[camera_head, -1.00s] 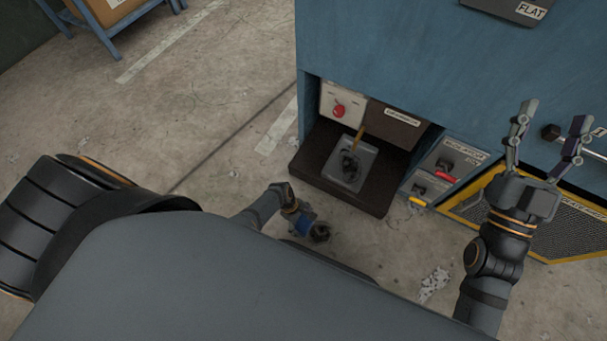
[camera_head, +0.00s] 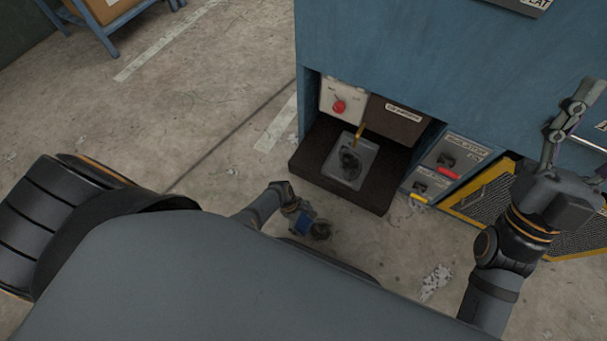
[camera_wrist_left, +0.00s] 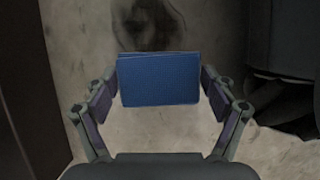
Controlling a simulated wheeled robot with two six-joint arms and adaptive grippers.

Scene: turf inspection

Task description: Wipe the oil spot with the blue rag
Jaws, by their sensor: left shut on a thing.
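The blue rag (camera_wrist_left: 159,79) is a flat blue block-like pad between the two fingers of my left gripper (camera_wrist_left: 160,101). In the head view the rag (camera_head: 303,224) shows small, with my left gripper (camera_head: 299,214) shut on it low over the floor. The oil spot (camera_head: 320,231) is a dark smudge on the concrete, right beside the rag. In the left wrist view the spot (camera_wrist_left: 148,24) lies just beyond the rag's far edge, partly hidden by it. I cannot tell whether the rag touches the floor.
A blue cabinet (camera_head: 420,60) stands ahead. Its low bay has a dark ledge (camera_head: 310,172), a grey tray (camera_head: 349,162) with a black stain, and a red knob (camera_head: 339,107). A yellow-framed grille (camera_head: 480,195) is at right. Open floor (camera_head: 200,100) lies to the left.

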